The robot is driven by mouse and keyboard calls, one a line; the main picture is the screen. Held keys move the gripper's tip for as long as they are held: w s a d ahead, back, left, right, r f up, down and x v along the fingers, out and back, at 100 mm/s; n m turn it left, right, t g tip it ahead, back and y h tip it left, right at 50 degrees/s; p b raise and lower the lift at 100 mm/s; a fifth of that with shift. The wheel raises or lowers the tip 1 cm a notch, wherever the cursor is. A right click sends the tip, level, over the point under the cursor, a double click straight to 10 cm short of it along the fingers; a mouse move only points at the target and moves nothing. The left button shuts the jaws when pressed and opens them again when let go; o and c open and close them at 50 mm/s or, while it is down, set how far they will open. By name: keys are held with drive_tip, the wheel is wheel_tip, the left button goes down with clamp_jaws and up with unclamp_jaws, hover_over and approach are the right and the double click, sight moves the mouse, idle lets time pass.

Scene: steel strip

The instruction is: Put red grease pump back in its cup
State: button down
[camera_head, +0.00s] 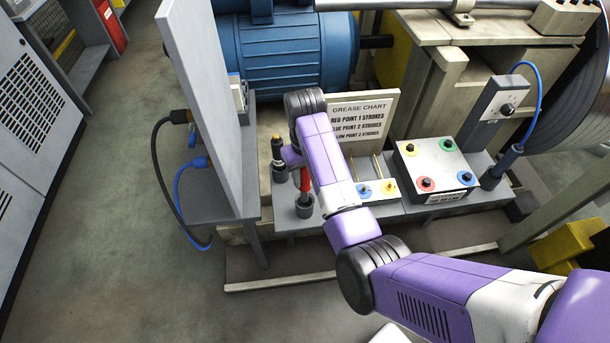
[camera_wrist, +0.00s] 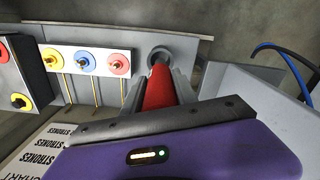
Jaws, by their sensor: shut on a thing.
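The red grease pump (camera_head: 305,180) is upright or nearly so over a grey cup (camera_head: 304,210) on the bench. Its lower end meets the cup's mouth in the head view; I cannot tell whether it is inside. My gripper (camera_head: 298,158) is partly hidden behind my purple arm. In the wrist view the red pump (camera_wrist: 159,88) lies between the two grey fingers of my gripper (camera_wrist: 160,92), which is shut on it. The round grey cup (camera_wrist: 159,54) shows just beyond the pump's far end.
A black pump (camera_head: 278,150) stands in another cup left of the red one. A grease chart (camera_head: 362,118), a block with coloured fittings (camera_head: 376,191) and a box with coloured points (camera_head: 438,168) are to the right. A grey upright panel (camera_head: 205,95) rises at the left.

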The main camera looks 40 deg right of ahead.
sight(305, 191)
drive_tip(key=shift+f+b, duration=1.85)
drive_tip(key=shift+f, duration=1.8)
drive_tip(key=c, duration=0.9)
unclamp_jaws()
drive_tip(key=shift+f, duration=0.1)
drive_tip(key=shift+r+b, duration=0.4)
drive_tip(key=shift+r, duration=3.6)
